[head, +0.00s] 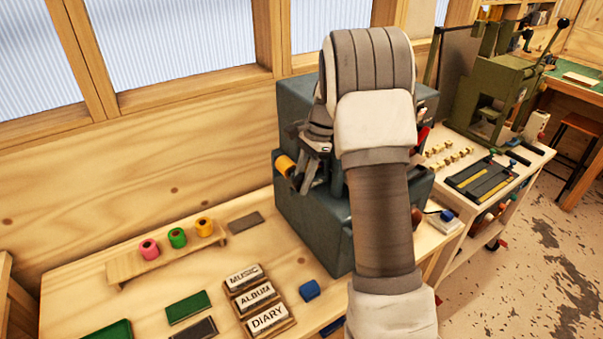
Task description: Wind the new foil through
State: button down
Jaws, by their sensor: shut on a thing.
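A blue-grey machine (315,225) stands on the wooden bench, largely covered by my arm. A yellow-orange roll (284,165) sticks out at its left side. I see no foil strip clearly. My gripper (314,160) is in front of the machine's upper part, just right of that roll. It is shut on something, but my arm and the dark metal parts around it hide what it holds. Pink (149,249), green (177,238) and yellow (204,227) rolls sit on a low wooden rack (125,268) at the left. A blue roll (310,290) lies on the bench in front of the machine.
A wooden holder with MUSIC, ALBUM and DIARY blocks (257,297) sits at the front. Green (188,307) and dark (195,329) flat pieces lie beside it. A trolley (515,183) with tools and a green press (490,95) stand right. Bench space near the rack is free.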

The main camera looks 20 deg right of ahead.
jog(key=shift+y, duration=0.4)
jog(key=c, duration=0.6)
grip_release()
jog(key=shift+c, duration=0.2)
jog(key=shift+r, duration=0.6)
notch_tip(320, 180, up, 3)
jog(key=shift+d+r+b, duration=0.15)
jog(key=shift+b, duration=0.15)
jog(key=s+d+r+b, duration=0.1)
jog(key=s+d+r, duration=0.5)
jog(key=s+d, duration=0.1)
jog(key=shift+s+d+r, duration=0.3)
jog(key=shift+s+d, duration=0.05)
jog(key=shift+d, duration=0.4)
